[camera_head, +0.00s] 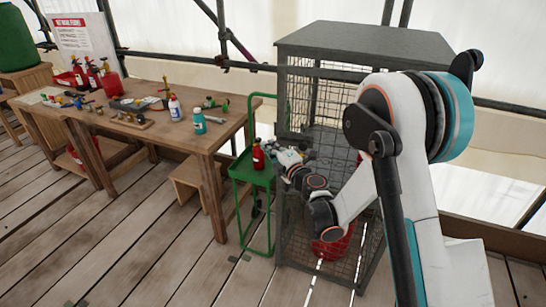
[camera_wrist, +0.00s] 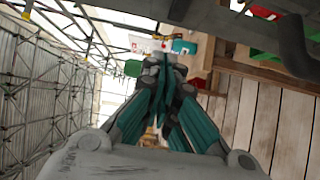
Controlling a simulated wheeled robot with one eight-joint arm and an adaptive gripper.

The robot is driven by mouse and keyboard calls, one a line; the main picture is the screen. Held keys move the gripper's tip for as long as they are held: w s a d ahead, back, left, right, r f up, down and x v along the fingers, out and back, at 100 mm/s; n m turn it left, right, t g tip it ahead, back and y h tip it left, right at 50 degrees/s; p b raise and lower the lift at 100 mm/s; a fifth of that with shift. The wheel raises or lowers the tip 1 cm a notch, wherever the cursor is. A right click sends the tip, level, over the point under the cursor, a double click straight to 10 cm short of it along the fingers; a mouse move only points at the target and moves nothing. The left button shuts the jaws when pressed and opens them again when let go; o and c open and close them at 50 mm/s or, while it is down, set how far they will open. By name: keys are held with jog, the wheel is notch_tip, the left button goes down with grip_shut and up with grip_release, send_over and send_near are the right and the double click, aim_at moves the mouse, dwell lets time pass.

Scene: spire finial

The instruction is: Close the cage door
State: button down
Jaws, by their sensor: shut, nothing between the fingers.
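The grey wire-mesh cage (camera_head: 365,42) stands right of centre in the head view, with a solid dark top. A mesh panel with a dark frame (camera_head: 312,272) shows low at its front, partly behind my arm. I cannot tell surely whether this panel is the door or how far it stands open. My gripper (camera_head: 284,158) is at the cage's left front, beside the green trolley, and touches nothing that I can make out. In the wrist view its dark and teal fingers (camera_wrist: 165,75) are together and empty. The cage does not show clearly there.
A green trolley (camera_head: 252,172) with a red bottle (camera_head: 258,155) stands close left of the cage. A wooden workbench (camera_head: 165,140) with tools and bottles is farther left. A red container (camera_head: 333,246) shows through the mesh. The plank floor is clear in front.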

jog(key=shift+w+d, duration=0.2)
jog(key=shift+w, duration=0.75)
